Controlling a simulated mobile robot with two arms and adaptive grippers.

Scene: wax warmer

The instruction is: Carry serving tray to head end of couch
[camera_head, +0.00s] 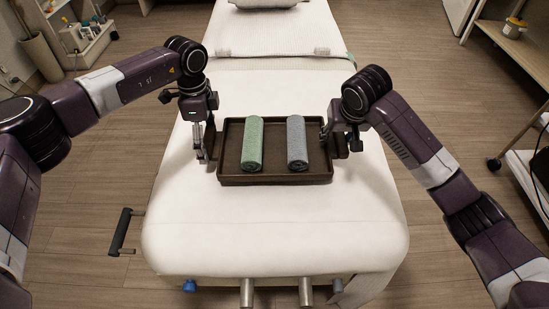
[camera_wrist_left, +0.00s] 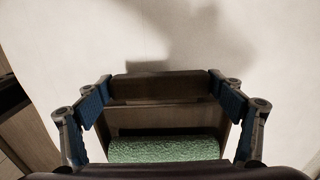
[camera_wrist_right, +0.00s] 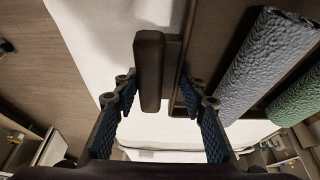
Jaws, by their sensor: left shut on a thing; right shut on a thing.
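The dark brown serving tray (camera_head: 275,178) is over the near half of the white couch (camera_head: 205,240) and looks level. A rolled green towel (camera_head: 252,145) and a rolled grey-blue towel (camera_head: 297,143) lie side by side in it. My left gripper (camera_head: 205,150) is shut on the tray's left handle, seen in the left wrist view (camera_wrist_left: 160,88). My right gripper (camera_head: 333,138) is shut on the right handle, seen in the right wrist view (camera_wrist_right: 149,75). I cannot tell how much gap there is beneath the tray.
The couch surface beyond the tray is clear. A shelf with bottles (camera_head: 85,35) stands at the far left. Wooden shelving (camera_head: 515,45) stands on the right.

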